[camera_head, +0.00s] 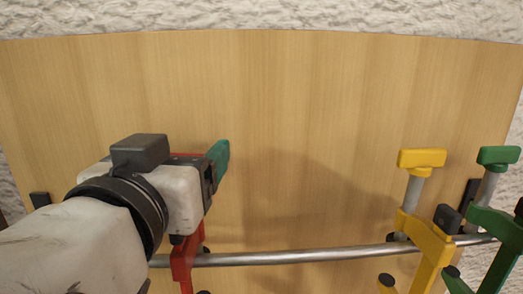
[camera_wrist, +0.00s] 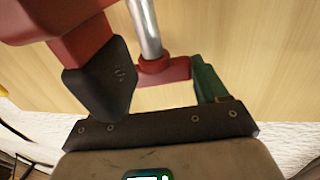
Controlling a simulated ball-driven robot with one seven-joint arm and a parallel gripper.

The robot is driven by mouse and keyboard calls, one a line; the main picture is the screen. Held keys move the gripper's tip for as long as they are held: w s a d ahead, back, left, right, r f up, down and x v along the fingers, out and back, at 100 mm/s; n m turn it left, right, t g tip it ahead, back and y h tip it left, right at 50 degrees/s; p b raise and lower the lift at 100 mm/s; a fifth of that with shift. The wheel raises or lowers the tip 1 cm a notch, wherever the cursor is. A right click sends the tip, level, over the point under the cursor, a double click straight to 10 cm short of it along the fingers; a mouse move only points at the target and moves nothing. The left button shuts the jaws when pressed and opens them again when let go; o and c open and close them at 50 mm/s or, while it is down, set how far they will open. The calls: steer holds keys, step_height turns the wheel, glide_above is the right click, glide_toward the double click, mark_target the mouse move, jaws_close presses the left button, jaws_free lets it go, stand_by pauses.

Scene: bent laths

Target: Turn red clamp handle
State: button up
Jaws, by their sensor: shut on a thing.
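My gripper (camera_head: 216,165) is at the left of the head view, in front of the wooden board, with one green finger showing. The red clamp (camera_head: 183,265) hangs on the metal rail below it, and my gripper hides much of it. In the wrist view, the red handle (camera_wrist: 168,73) sits at the end of a silver spindle (camera_wrist: 147,28). The green finger (camera_wrist: 208,84) lies against the handle's right end. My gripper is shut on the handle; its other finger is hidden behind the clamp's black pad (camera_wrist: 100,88).
A metal rail (camera_head: 300,257) runs across the lower board (camera_head: 300,120). A yellow clamp (camera_head: 424,238) and a green clamp (camera_head: 493,222) hang on its right part. The board between the red and yellow clamps is clear. A rough white wall (camera_head: 260,15) shows above.

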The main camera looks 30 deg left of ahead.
steer(key=c, duration=0.3)
steer(key=shift+c, duration=0.2)
steer(key=shift+d+r+y, duration=0.1)
steer(key=shift+y, duration=0.2)
steer(key=shift+n+g+y+p, duration=0.4)
steer(key=shift+n+g+y, duration=0.1)
steer(key=shift+n+y, duration=0.4)
steer(key=shift+y, duration=0.2)
steer(key=shift+g, duration=0.3)
steer(key=o, duration=1)
